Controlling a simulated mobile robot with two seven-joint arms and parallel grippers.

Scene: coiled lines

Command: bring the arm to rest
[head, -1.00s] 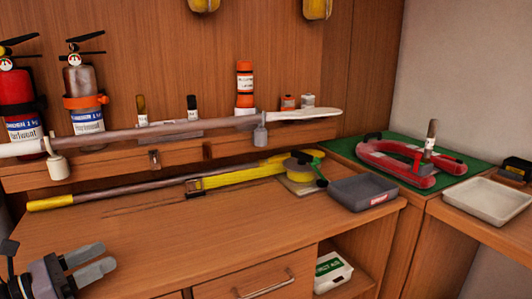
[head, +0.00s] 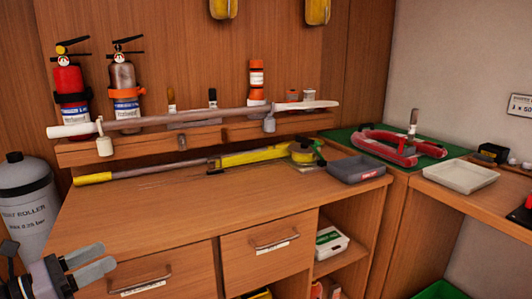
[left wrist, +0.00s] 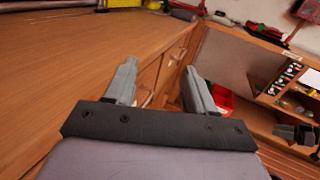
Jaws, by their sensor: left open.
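My left gripper (head: 92,264) is at the lower left of the head view, in front of the wooden cabinet. Its two grey fingers are apart with nothing between them. In the left wrist view the open fingers (left wrist: 160,92) point past the edge of the wooden top, and the gap between them is empty.
The wooden counter top (head: 190,210) is mostly clear. A yellow-ended pole (head: 95,178) lies along its back. A grey cylinder (head: 28,210) stands left of the cabinet. Drawers (head: 270,255) are below.

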